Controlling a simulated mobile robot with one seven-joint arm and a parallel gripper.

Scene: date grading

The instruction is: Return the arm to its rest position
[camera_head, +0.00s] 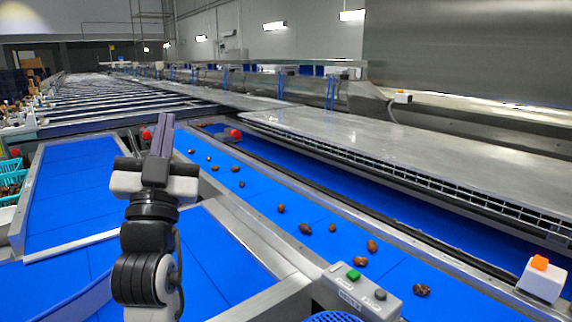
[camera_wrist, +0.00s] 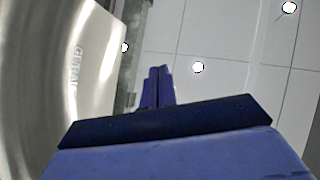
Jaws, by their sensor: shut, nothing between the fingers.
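My arm rises at the left of centre in the head view, with my gripper (camera_head: 163,133) at its top end. The gripper points up and away, above the blue sorting surfaces. Its two fingers are together with nothing between them. In the wrist view the closed fingertips (camera_wrist: 158,72) show against a tiled ceiling with round lights. No object touches the gripper in either view.
A blue belt (camera_head: 262,227) with several scattered dates (camera_head: 305,229) runs to the right of my arm. A grey control box (camera_head: 352,292) with a green button stands at front centre. A white box with an orange top (camera_head: 541,279) is at far right. Teal crates (camera_head: 10,178) stand at left.

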